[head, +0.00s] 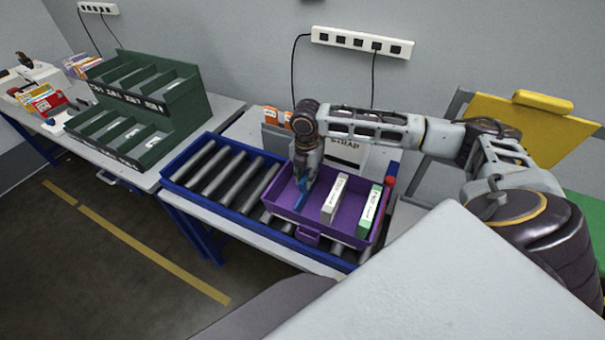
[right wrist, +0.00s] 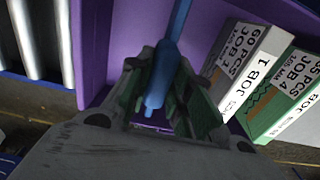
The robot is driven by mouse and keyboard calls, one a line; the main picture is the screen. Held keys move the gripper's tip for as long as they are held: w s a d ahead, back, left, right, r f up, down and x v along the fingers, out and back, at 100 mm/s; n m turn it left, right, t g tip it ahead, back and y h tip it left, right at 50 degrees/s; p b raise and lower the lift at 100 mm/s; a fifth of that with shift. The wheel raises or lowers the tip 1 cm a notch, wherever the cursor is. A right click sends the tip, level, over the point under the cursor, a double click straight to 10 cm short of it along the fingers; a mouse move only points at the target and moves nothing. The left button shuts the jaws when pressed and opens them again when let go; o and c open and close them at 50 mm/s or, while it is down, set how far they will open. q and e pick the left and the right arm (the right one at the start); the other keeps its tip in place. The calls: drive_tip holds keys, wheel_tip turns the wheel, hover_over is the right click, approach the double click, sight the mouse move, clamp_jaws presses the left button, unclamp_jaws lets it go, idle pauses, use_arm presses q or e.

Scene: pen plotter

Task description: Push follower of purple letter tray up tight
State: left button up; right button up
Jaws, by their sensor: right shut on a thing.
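The purple letter tray (head: 282,211) sits on the blue-framed roller conveyor, and part of its wall shows in the right wrist view (right wrist: 94,45). A blue piece (head: 302,199), apparently the follower, stands inside the tray left of the letter bundles. My right gripper (head: 303,180) reaches down into the tray and is shut on its blue bar, seen between the fingers in the right wrist view (right wrist: 163,75). A white JOB 1 bundle (head: 334,198) and a green-and-white JOB 4 bundle (head: 370,209) stand to its right, with gaps visible in the head view. My left gripper is out of view.
Bare rollers (head: 222,172) lie left of the tray. A red knob (head: 389,182) stands near its right end. A green sorting rack (head: 150,110) stands on the left table. A yellow panel (head: 530,125) is behind my right arm. The floor in front is clear.

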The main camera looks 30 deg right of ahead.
drive_tip(key=o, duration=0.8)
wheel_tip(320, 180, up, 12)
idle(0.7)
